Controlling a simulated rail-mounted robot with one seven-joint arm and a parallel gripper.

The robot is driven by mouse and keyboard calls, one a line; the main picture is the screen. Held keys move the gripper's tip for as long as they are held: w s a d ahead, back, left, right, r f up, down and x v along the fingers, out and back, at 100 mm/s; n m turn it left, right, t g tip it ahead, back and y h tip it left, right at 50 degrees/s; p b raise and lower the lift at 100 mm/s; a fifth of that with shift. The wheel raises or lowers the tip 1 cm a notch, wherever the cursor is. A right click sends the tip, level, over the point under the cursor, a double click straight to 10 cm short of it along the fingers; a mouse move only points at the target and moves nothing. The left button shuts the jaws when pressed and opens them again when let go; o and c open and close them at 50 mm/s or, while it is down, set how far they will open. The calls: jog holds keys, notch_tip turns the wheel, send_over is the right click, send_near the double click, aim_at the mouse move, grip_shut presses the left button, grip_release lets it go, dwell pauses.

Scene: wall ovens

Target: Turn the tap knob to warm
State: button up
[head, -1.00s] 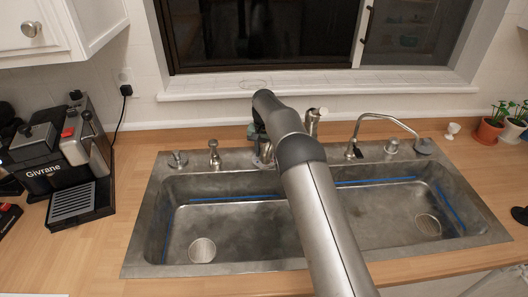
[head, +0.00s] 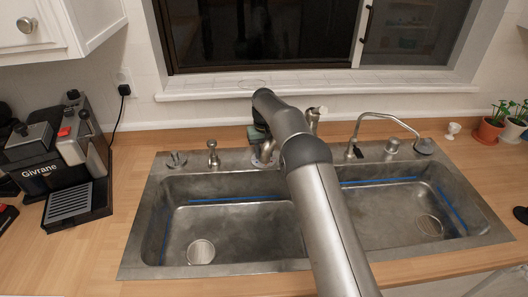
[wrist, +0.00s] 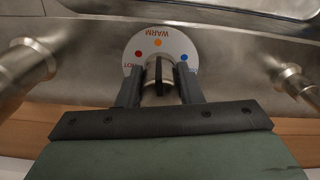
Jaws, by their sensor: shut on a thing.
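The tap knob (wrist: 152,71) shows in the wrist view, a round metal knob with a dark bar, in front of a white dial plate (wrist: 180,42). The plate carries an upside-down WARM label with an orange dot at its top, a red dot at left near a partly covered HOT label, and a blue dot at right. My gripper (wrist: 161,80) is shut on the knob, one dark finger on each side. In the head view my gripper (head: 258,140) is small and mostly hidden by my arm behind the sink. The knob's exact pointing is hard to tell.
The double-basin metal sink (head: 225,249) lies below my arm. Along its back edge stand a small dispenser (head: 213,153), a metal tap piece (head: 315,117) and a curved spout (head: 390,116). A coffee machine (head: 65,165) is at left, potted plants (head: 490,129) at right.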

jog(key=shift+r, duration=0.15)
jog(key=o, duration=1)
jog(key=shift+r+p, duration=1.5)
jog(key=shift+r, duration=7.2)
